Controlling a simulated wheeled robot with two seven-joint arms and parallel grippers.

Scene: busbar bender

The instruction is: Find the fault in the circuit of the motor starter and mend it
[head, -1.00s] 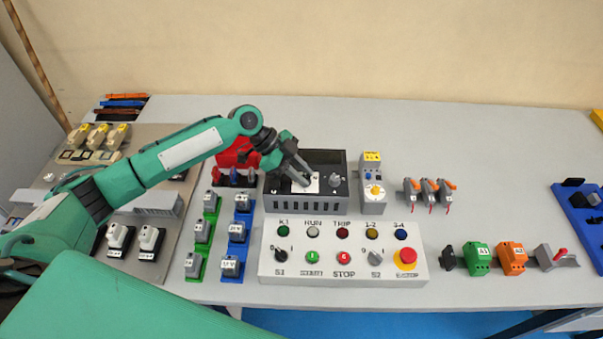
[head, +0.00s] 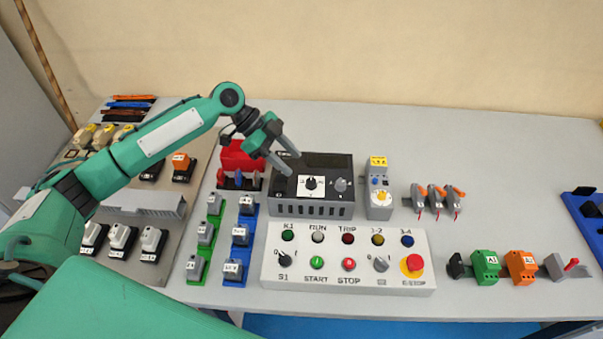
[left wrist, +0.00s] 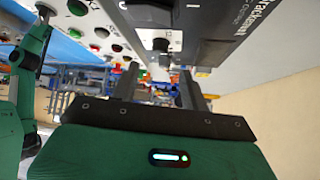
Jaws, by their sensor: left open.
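My left gripper (head: 287,163) is open and empty above the left part of the black-topped device (head: 325,163). That device carries a black knob on a white plate (head: 311,184) and a grey knob (head: 341,185). In the left wrist view the two fingers (left wrist: 158,90) stand apart, with the device face and a knob (left wrist: 160,45) just beyond them. The control panel (head: 345,276) in front has indicator lamps, a green START button (head: 317,262), a red STOP button (head: 348,264), selector knobs and a red emergency stop (head: 411,265). No right gripper shows.
A red block (head: 238,155) stands left of the device. Green and blue terminals (head: 240,236) lie left of the panel. A grey relay (head: 379,195), several orange-levered clips (head: 436,198), and green (head: 484,267) and orange (head: 521,267) modules stand right. The back of the table is clear.

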